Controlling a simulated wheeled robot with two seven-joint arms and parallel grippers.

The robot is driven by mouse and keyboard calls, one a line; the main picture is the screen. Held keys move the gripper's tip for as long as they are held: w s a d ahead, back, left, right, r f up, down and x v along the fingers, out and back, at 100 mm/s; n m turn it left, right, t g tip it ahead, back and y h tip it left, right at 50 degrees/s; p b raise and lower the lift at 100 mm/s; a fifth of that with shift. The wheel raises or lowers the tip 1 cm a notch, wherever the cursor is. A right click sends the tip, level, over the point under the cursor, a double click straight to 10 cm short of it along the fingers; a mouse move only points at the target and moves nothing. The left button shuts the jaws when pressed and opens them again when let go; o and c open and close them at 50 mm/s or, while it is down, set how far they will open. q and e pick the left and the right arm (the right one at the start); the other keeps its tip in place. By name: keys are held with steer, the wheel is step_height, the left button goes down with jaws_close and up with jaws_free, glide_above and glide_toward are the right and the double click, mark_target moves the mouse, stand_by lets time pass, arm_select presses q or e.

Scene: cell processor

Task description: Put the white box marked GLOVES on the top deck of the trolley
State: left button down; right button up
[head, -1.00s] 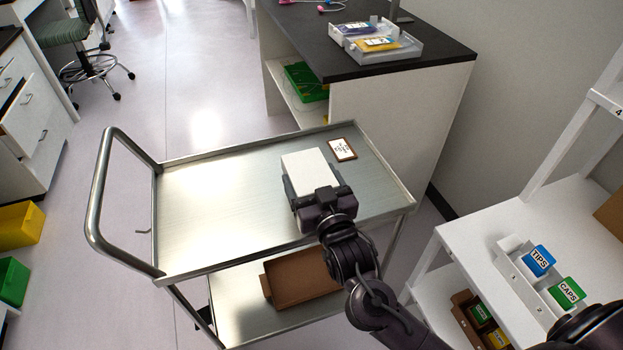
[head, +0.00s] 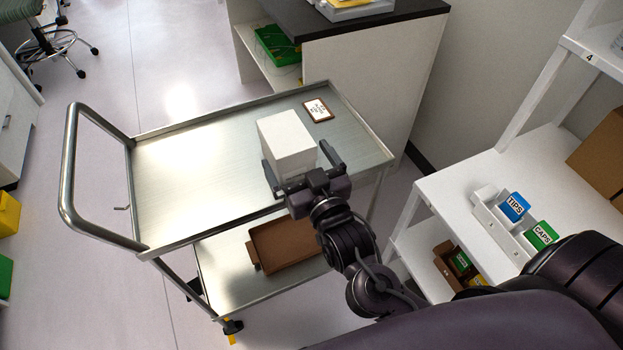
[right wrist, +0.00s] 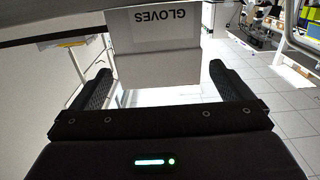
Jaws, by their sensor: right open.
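The white box marked GLOVES (head: 287,145) stands upright on the top deck (head: 190,185) of the trolley, near its front edge. In the right wrist view the box (right wrist: 155,62) appears upside down, with its GLOVES label facing my gripper. My right gripper (head: 300,168) is open at the near side of the box. In the right wrist view its two fingers (right wrist: 160,82) are spread wide, with visible gaps on both sides of the box. My left gripper is not in view.
A small framed card (head: 318,110) lies on the deck behind the box. A brown tray (head: 285,245) is on the lower shelf. A white shelf unit (head: 450,190) with TIPS (head: 514,207) and CAPS (head: 541,235) boxes stands at right. The deck's left part is clear.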

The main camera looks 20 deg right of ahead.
steer(key=s, duration=0.4)
steer(key=shift+s+d, duration=0.1)
steer(key=shift+s, duration=0.3)
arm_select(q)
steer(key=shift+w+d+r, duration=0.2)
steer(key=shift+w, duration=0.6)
arm_select(e)
steer(key=shift+s, duration=0.85)
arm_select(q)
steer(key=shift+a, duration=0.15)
